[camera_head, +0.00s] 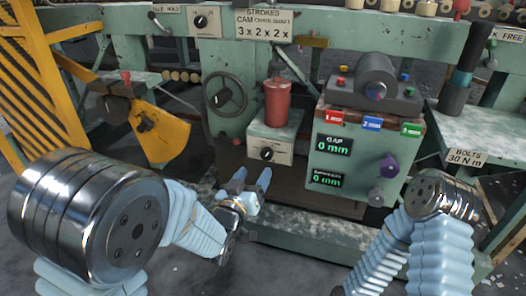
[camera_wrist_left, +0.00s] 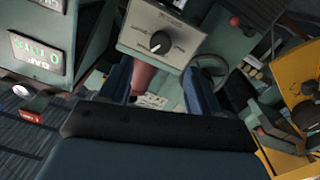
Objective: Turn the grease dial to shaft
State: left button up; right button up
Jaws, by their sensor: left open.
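A black dial knob (camera_head: 267,154) sits on a pale plate (camera_head: 284,158) on the front of a green box under a red cylinder (camera_head: 277,102). I take it for the grease dial. In the left wrist view the knob (camera_wrist_left: 160,43) and its plate (camera_wrist_left: 186,37) appear rotated, with a light pointer mark; the label is too small to read. My left gripper (camera_head: 251,179) is open and empty, below and in front of the knob and apart from it. Its fingers (camera_wrist_left: 154,82) point toward the plate. My right gripper is not in view; only the right arm shows.
A green panel (camera_head: 350,150) with two "0 mm" displays and a purple knob (camera_head: 389,165) stands to the right. A handwheel (camera_head: 225,94) and a yellow guard (camera_head: 160,135) are to the left. Another dial (camera_head: 200,21) is higher up. A green ledge (camera_head: 310,232) runs below.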

aim_at(266, 156)
pick_arm(q)
jog(key=x, duration=0.8)
jog(key=shift+w+f, duration=0.1)
jog(key=shift+f, duration=0.1)
jog(key=c, duration=1)
jog(key=shift+c, duration=0.2)
